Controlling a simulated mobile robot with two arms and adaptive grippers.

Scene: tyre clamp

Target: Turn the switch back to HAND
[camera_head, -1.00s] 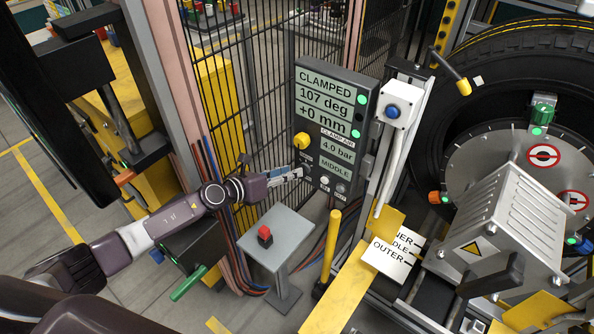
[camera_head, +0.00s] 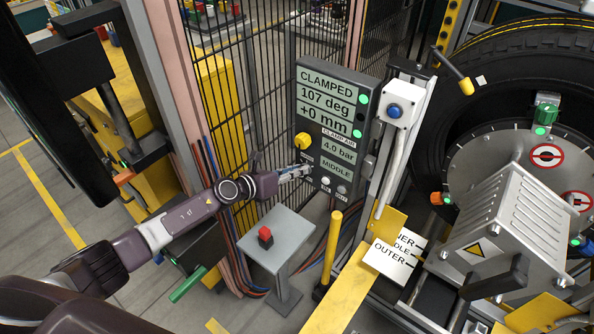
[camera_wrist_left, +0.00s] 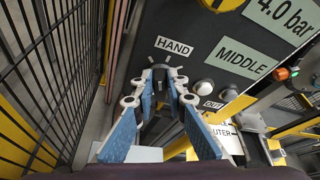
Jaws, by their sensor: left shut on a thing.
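The dark control panel (camera_head: 355,100) stands at the fence and reads CLAMPED, 107 deg, +0 mm, 4.0 bar and MIDDLE. In the left wrist view the HAND label (camera_wrist_left: 173,46) is on the panel, just above my left fingertips. My left gripper (camera_head: 298,171) is at the panel's lower left; its blue-padded fingers (camera_wrist_left: 162,80) are closed around the small dark switch below that label. The fingers hide most of the switch, so I cannot tell which way it points. My right gripper is not in view.
A yellow knob (camera_head: 302,140) sits above the gripper. A white button (camera_head: 325,181) and a dark button (camera_head: 341,188) are close to its right. Below are a grey pedestal (camera_head: 280,240) with a red button and a yellow post (camera_head: 331,245). Fence bars (camera_wrist_left: 45,90) stand left.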

